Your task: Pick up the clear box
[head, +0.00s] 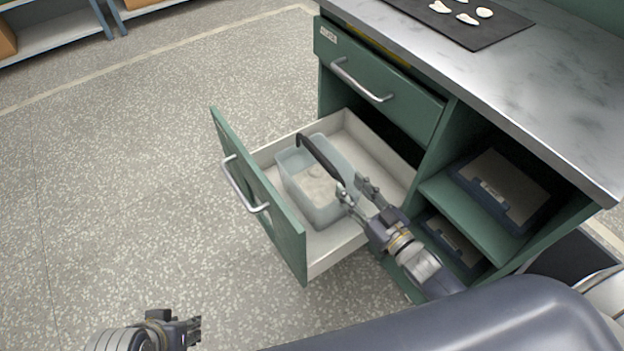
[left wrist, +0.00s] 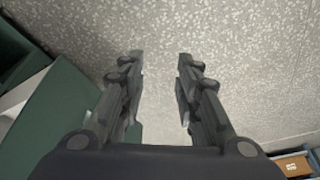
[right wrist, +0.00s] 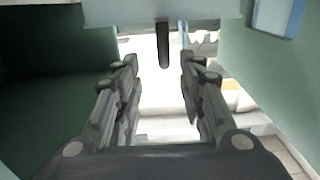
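The clear box (head: 318,202) is a translucent, bluish tub with a black handle (head: 320,158) arching over it. It sits in the open drawer (head: 338,256), with something whitish inside that I cannot make out. My right gripper (head: 353,187) is open at the near right end of the handle, above the box's rim. In the right wrist view the handle (right wrist: 163,45) shows beyond and between the spread fingertips (right wrist: 158,62), not clasped. My left gripper (head: 197,331) is low at the bottom left, away from the box. The left wrist view shows its fingers (left wrist: 159,60) apart and empty over the floor.
The drawer's green front (head: 262,205) stands out from the cabinet under a grey worktop (head: 560,85). A closed drawer (head: 390,88) is above. Open shelves to the right hold dark-edged cases (head: 500,188). The speckled floor (head: 120,190) at left is clear.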

